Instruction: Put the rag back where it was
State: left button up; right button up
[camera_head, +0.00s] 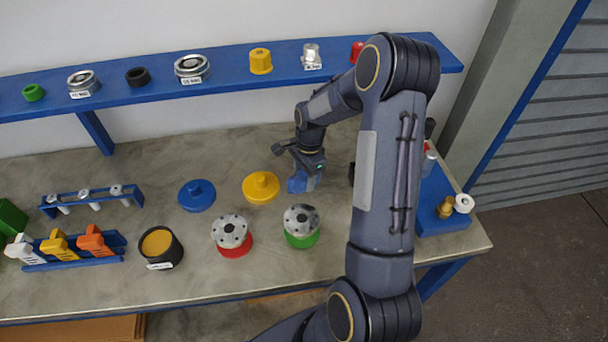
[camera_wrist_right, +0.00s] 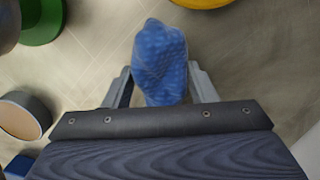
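The rag (camera_head: 302,182) is a small blue crumpled cloth near the middle back of the workbench in the head view. My right gripper (camera_head: 305,164) comes down on it from above. In the right wrist view the dimpled blue rag (camera_wrist_right: 160,60) sits between the two grey fingers of my right gripper (camera_wrist_right: 160,80), which seem to press on it from both sides. I cannot tell whether the rag touches the bench. My left gripper is not in view.
A yellow flanged lid (camera_head: 261,187) and a blue lid (camera_head: 197,195) lie left of the rag. Red-based (camera_head: 232,235) and green-based (camera_head: 301,226) flanged vessels stand in front. A blue shelf (camera_head: 220,72) with caps runs behind. A blue tray (camera_head: 440,222) is at right.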

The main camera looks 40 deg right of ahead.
jog(key=o, duration=0.4)
